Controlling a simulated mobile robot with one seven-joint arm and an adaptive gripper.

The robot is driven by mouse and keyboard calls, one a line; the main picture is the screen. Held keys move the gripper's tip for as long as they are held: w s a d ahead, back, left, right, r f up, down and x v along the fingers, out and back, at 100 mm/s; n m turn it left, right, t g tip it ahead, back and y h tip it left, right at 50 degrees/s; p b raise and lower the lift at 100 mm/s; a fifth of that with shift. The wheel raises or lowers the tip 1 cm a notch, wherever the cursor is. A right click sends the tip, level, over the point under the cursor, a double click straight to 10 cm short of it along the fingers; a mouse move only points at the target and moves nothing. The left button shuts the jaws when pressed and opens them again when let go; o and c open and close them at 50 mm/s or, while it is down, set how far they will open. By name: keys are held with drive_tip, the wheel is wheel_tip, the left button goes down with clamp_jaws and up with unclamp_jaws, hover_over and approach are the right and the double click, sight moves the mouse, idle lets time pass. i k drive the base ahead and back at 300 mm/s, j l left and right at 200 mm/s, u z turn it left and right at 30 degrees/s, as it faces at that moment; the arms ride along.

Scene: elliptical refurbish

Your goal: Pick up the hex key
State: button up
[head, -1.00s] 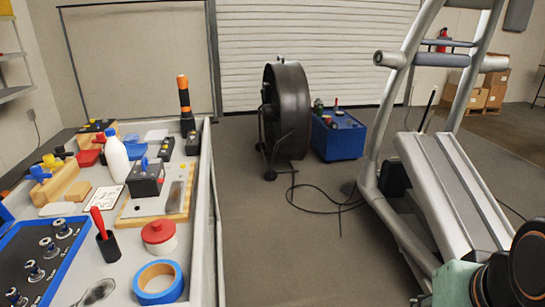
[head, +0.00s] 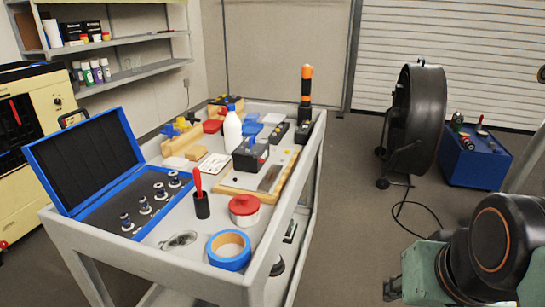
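I cannot make out a hex key for certain in the head view. The grey cart (head: 215,283) carries many small items. A small thin, glinting object (head: 179,240) lies flat near the cart's front edge, too unclear to name. A red-handled tool (head: 199,183) stands upright in a small black holder (head: 201,205). Part of my arm shows at the lower right, well to the right of the cart. My gripper's fingertips are not in view.
An open blue case (head: 84,158) with several metal fittings sits at the cart's left. Blue tape (head: 229,250), a red-lidded tin (head: 243,211) and a white bottle (head: 232,131) stand on the cart. A black fan (head: 417,115) and blue box (head: 475,160) are right. Floor between is mostly clear.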

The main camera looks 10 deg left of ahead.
sight(191, 118)
drive_tip(key=i+l+u, duration=0.1)
drive_tip(key=u, duration=0.25)
drive_tip(key=i+l+u, duration=0.15)
drive_tip(key=u, duration=0.2)
drive_tip(key=i+l+u, duration=0.1)
drive_tip(key=u, duration=0.25)
drive_tip(key=i+l+u, duration=0.25)
drive_tip(key=l+u, duration=0.25)
drive_tip(key=i+l+u, duration=0.1)
drive_tip(key=l+u, duration=0.15)
